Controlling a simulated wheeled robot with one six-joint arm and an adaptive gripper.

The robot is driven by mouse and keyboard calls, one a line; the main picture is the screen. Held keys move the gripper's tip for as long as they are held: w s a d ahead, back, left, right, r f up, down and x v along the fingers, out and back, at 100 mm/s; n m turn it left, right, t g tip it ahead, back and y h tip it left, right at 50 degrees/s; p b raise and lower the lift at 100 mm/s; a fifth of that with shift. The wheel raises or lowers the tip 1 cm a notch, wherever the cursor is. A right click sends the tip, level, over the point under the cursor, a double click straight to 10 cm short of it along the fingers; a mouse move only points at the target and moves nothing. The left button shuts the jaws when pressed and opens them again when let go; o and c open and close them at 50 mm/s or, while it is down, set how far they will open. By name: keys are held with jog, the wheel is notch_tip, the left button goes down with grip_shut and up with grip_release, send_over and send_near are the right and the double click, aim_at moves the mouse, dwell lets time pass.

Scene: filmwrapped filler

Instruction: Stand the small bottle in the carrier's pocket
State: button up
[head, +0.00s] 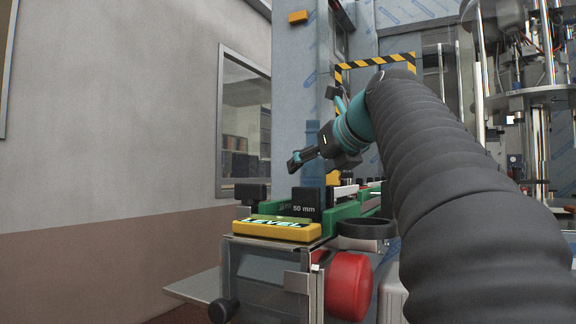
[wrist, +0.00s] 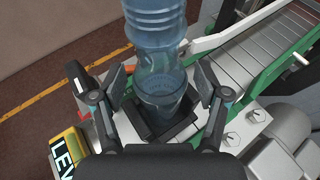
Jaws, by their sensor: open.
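The small bottle (wrist: 158,60) is clear blue plastic and looks upright in the wrist view. Its base appears to sit inside the square black pocket of the carrier (wrist: 150,135); the exact seating depth is hard to tell. In the head view the bottle (head: 313,172) shows faintly as a blue shape above a black block marked "50 mm" (head: 304,203). My gripper (wrist: 162,84) is open, with one finger on each side of the bottle and visible gaps to it. It also shows in the head view (head: 298,160), reaching in from the right.
A yellow level (head: 277,229) lies at the near end of the green-railed conveyor (wrist: 265,50). A striped yellow-black frame (head: 375,62) stands behind.

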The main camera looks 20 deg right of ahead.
jog(key=shift+s+r, duration=0.25)
jog(key=shift+r, duration=0.05)
jog(key=p+v, duration=0.1)
jog(key=v, duration=1)
jog(key=shift+s+p, duration=0.2)
jog(key=shift+p, duration=0.1)
